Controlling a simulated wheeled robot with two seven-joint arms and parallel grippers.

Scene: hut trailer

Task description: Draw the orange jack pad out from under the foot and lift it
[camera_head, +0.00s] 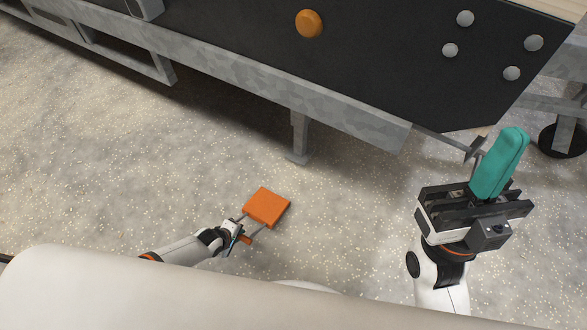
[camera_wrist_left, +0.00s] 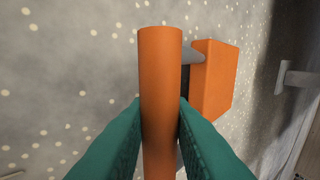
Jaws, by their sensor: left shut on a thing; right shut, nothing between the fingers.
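The orange jack pad (camera_head: 267,207) is a square block with a bar handle joined to it by rods. It is clear of the trailer's metal foot (camera_head: 298,157), with a gap of bare ground between them in the head view. My left gripper (camera_head: 240,233) is shut on the pad's handle. In the left wrist view the teal fingers close on the orange handle bar (camera_wrist_left: 160,85), with the pad block (camera_wrist_left: 213,82) beyond it and the foot (camera_wrist_left: 292,78) further right. I cannot tell whether the pad is off the ground. My right gripper (camera_head: 500,162) is shut and empty.
The trailer's grey metal frame (camera_head: 240,90) and dark side panel (camera_head: 390,55) run across the top of the head view. Speckled ground (camera_head: 100,190) is clear to the left and around the pad.

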